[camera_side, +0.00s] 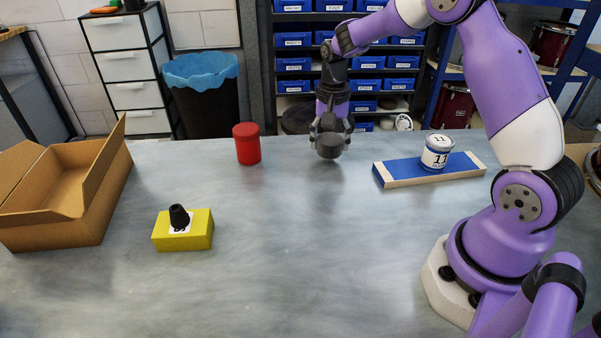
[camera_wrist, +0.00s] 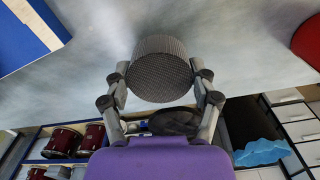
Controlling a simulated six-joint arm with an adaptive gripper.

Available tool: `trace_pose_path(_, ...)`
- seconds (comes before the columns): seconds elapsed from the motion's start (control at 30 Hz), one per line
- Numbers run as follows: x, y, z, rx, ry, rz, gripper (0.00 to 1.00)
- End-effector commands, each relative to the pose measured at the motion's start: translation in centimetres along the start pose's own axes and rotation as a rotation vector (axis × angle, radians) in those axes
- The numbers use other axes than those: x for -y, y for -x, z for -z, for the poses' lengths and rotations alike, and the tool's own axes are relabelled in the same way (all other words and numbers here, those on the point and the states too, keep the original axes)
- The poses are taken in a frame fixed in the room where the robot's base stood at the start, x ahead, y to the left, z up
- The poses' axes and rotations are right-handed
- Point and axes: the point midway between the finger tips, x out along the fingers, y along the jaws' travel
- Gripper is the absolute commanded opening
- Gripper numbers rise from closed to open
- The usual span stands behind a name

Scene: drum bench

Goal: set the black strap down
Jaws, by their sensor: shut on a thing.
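The black strap (camera_side: 329,147) shows as a dark, round, coil-like piece at the back middle of the bench in the side view. My gripper (camera_side: 330,132) points down and is shut on it. In the wrist view, the strap (camera_wrist: 160,72) sits between both fingers of my gripper (camera_wrist: 161,84), with a ribbed side and a dark flat face. I cannot tell whether its underside touches the bench (camera_side: 330,250).
A red canister (camera_side: 247,145) stands left of my gripper. A can marked 11 (camera_side: 437,153) stands on a blue board (camera_side: 405,174) at right. An open cardboard box (camera_side: 60,225) is far left. The middle bench is clear.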

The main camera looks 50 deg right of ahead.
Motion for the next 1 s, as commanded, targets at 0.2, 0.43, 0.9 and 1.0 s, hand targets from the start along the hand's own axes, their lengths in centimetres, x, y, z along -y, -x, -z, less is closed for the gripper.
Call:
trace_pose_path(0.2, 0.0, -2.2, -0.1, 0.001, 0.000, 0.000, 0.28)
trace_pose_path(0.43, 0.1, -2.2, -0.1, 0.000, 0.000, 0.000, 0.28)
trace_pose_path(0.9, 0.1, -2.4, -0.1, 0.000, 0.000, 0.000, 0.98)
trace_pose_path(1.0, 0.1, -2.4, -0.1, 0.000, 0.000, 0.000, 0.98)
